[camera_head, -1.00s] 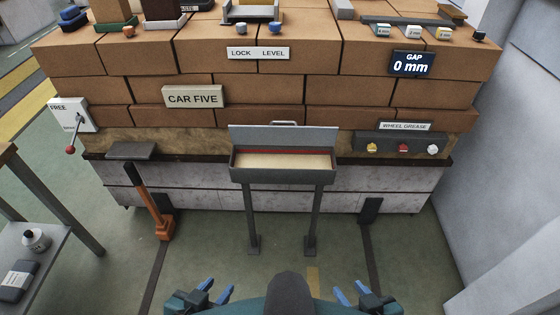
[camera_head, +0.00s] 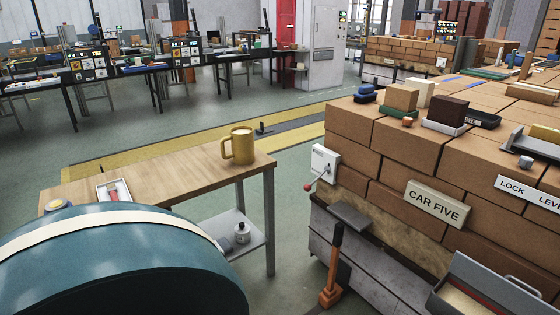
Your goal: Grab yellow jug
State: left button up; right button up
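The yellow jug (camera_head: 241,147) stands upright on the wooden-topped workbench (camera_head: 180,172), near its right end. Its handle points left, and a pale beige surface shows inside its rim. Nothing touches it apart from the bench top. Neither of my grippers is in view. A large teal rounded part of my own body fills the lower left and hides the front of the bench.
A white tray (camera_head: 102,194) with a red-handled item lies on the bench. A brick stack (camera_head: 400,150) with a lever box (camera_head: 325,160) stands right of the bench. An orange-and-black tool (camera_head: 332,280) leans there. Open floor lies behind the bench.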

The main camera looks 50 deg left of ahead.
aim_at(242, 138)
jog(key=u, duration=2)
jog(key=i, duration=0.05)
